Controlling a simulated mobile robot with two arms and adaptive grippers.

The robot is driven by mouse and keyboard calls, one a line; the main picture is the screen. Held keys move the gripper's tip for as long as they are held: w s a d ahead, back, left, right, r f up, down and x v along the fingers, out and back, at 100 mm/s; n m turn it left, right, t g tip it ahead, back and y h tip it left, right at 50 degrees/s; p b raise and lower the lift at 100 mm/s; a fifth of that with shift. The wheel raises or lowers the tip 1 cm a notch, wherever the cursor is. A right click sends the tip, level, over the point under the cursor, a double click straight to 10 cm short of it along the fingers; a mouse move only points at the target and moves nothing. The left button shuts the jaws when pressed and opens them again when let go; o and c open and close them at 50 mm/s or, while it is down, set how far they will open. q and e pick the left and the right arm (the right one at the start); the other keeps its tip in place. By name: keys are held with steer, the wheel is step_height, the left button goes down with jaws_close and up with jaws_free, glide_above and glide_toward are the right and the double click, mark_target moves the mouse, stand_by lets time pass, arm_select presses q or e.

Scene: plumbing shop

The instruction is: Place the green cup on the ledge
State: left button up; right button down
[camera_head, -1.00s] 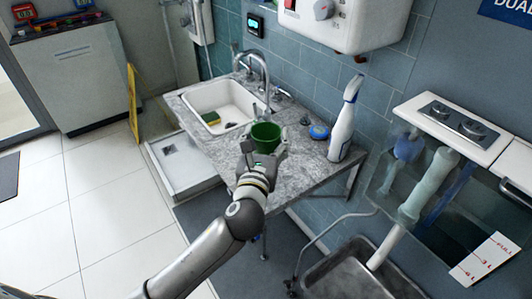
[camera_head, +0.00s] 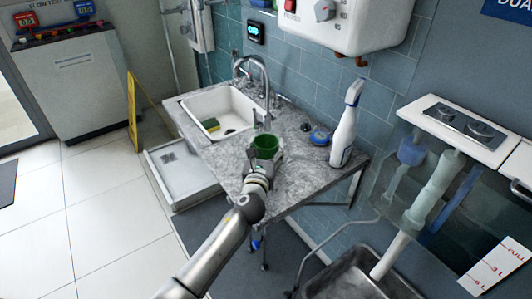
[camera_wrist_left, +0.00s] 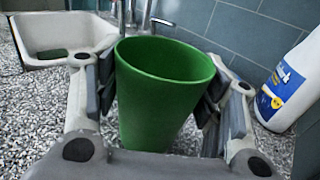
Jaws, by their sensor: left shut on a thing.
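The green cup (camera_head: 266,146) is upright at the speckled grey counter (camera_head: 225,160), to the right of the sink. My left gripper (camera_head: 262,158) is shut on the green cup; in the left wrist view the cup (camera_wrist_left: 160,90) sits between its two fingers (camera_wrist_left: 158,95). I cannot tell whether the cup's base touches the counter. I cannot tell which surface is the ledge. My right gripper is not in view.
A white wall unit (camera_head: 345,25) hangs above.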

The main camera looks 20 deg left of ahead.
arm_select(q)
steer(key=shift+f, duration=0.35)
steer(key=shift+f, duration=0.1)
steer(key=o, duration=1.2)
steer(key=shift+c, duration=0.2)
steer(key=shift+s, duration=0.1)
steer(key=s, duration=0.4)
steer(key=s+d, duration=0.1)
steer(key=s, duration=0.6)
steer(key=shift+s+d, duration=0.25)
steer(key=shift+s, duration=0.1)
